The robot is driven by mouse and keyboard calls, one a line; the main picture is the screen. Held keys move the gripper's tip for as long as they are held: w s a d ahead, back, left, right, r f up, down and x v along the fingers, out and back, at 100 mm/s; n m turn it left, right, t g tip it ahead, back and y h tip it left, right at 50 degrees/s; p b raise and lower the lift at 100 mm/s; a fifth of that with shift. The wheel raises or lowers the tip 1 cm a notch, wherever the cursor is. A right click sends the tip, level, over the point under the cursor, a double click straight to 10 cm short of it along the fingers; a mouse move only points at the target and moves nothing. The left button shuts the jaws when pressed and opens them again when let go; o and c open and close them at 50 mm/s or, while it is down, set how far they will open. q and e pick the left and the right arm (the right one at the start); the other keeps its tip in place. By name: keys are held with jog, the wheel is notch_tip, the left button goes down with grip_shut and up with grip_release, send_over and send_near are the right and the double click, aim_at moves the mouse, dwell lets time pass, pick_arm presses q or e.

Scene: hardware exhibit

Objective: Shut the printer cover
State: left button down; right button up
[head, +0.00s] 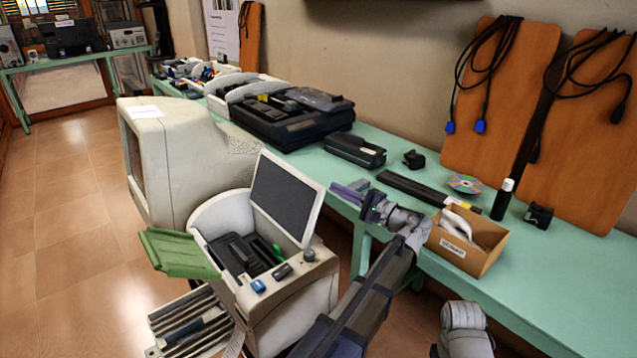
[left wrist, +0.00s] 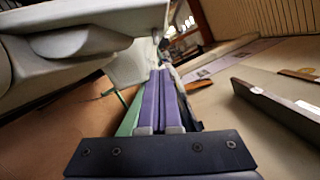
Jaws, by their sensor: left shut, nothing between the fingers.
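The printer (head: 300,305) is a beige machine with an open, dark inside. Its cover (head: 283,197), a dark panel in a pale frame, stands raised and tilted at the back of the opening. My left gripper (head: 350,191) has purple fingers, shut and empty. It is just right of the raised cover, above the green table's front edge; I cannot tell if it touches the cover. In the left wrist view the shut fingers (left wrist: 160,100) point away, with a pale machine surface (left wrist: 85,15) close at upper left. My right gripper is not in view.
A green flap (head: 178,252) sticks out at the printer's left. A large beige monitor (head: 180,160) stands behind it. The green table (head: 560,270) holds a cardboard box (head: 468,257), a black bottle (head: 502,200), a disc (head: 464,184) and dark devices. Two brown boards (head: 500,95) lean on the wall.

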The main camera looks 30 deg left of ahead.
pick_arm(q)
jog(key=w+a, duration=0.1)
jog(key=a, duration=0.8)
jog(key=shift+w+a+r+p, duration=0.3)
jog(key=shift+a+r+p, duration=0.05)
jog(key=shift+r+p, duration=0.1)
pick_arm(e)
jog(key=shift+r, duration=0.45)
